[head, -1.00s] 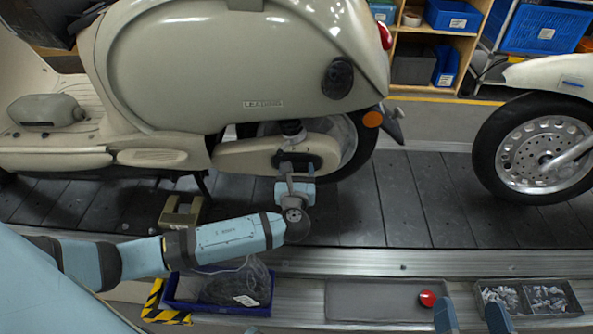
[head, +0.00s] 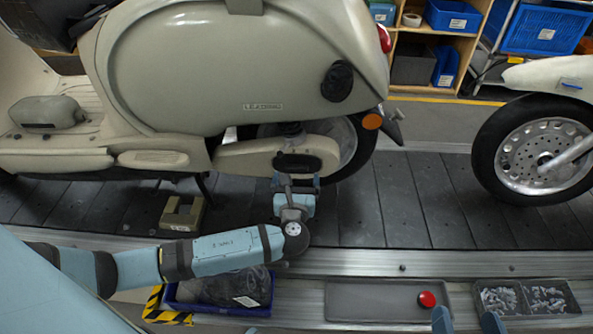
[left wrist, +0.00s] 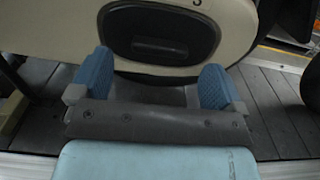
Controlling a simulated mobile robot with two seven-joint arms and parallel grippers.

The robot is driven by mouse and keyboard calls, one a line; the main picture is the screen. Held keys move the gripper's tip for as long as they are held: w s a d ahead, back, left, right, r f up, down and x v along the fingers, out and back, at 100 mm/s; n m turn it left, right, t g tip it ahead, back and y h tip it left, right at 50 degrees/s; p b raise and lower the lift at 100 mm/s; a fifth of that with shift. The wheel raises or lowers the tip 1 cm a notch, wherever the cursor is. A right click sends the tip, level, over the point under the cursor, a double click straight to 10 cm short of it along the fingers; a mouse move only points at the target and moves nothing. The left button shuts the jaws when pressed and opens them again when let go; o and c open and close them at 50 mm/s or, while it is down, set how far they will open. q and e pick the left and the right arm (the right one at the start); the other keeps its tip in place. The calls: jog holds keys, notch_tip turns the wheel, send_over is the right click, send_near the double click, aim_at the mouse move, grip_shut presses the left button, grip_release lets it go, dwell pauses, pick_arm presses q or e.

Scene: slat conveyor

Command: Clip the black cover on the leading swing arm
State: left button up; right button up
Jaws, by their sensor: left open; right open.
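The black cover (head: 302,160) sits on the outer face of the cream swing arm (head: 240,160) of the leading scooter (head: 210,70). In the left wrist view the cover (left wrist: 162,38) is an oval panel with a slot, lying against the swing arm (left wrist: 240,25); whether its clips are engaged cannot be seen. My left gripper (head: 295,182) is just below and in front of it. In the left wrist view its blue fingers (left wrist: 156,82) are apart, with nothing between them. My right gripper (head: 467,320) is open and empty at the bottom edge.
A blue bin (head: 222,308) with bagged dark parts stands under my left forearm. A second scooter's wheel (head: 540,155) is at right.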

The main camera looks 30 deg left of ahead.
pick_arm(q)
jog(key=p+v, duration=0.2)
jog(key=v, duration=0.9)
pick_arm(e)
jog(key=f, duration=0.1)
jog(key=s+d+f+g+h, duration=0.1)
jog(key=f, duration=0.1)
jog(key=d+f+g, duration=0.1)
jog(key=shift+s+f, duration=0.25)
jog(key=shift+s, duration=0.15)
pick_arm(q)
jog(key=shift+r, duration=0.1)
